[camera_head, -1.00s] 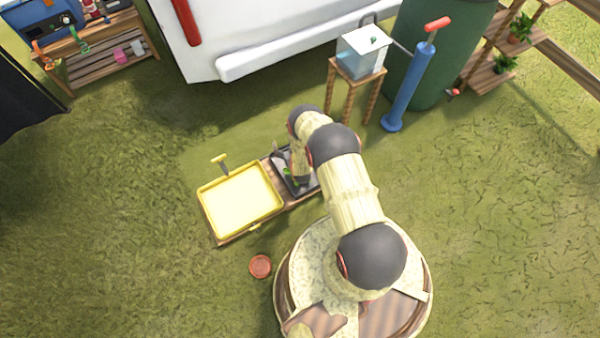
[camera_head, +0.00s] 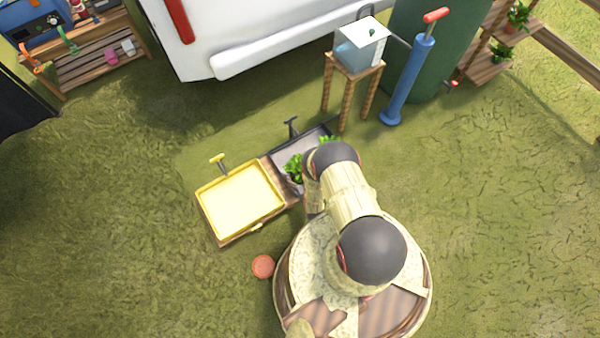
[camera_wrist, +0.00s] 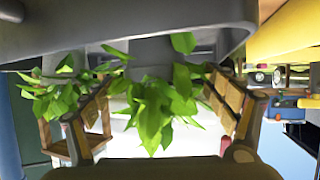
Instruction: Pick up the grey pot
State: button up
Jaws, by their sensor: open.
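In the upside-down wrist view, a grey pot (camera_wrist: 155,52) shows beyond a bunch of green leaves that hang across the middle. My gripper (camera_wrist: 157,98) is open, with one finger on each side of the leaves. The pot lies between and beyond the fingers; I cannot tell whether they touch it. In the head view my arm hides my gripper. A leafy plant (camera_head: 293,168) shows just left of the arm at the dark tray (camera_head: 290,147), with its pot mostly hidden.
A second leafy plant (camera_wrist: 62,98) hangs at the left of the wrist view. A yellow tray (camera_head: 240,200) stands left of the dark tray. A reddish round pot (camera_head: 263,266) lies on the grass nearby. A wooden stand (camera_head: 352,75) with a water tank is behind.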

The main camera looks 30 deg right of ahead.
aim_at(300, 170)
jog(key=b+x, duration=0.1)
jog(key=x, duration=0.3)
jog(key=shift+d+f+b, duration=0.2)
jog(key=shift+b, duration=0.2)
jog(key=shift+r, duration=0.1)
jog(key=shift+c, duration=1.1)
jog(key=c, duration=1.3)
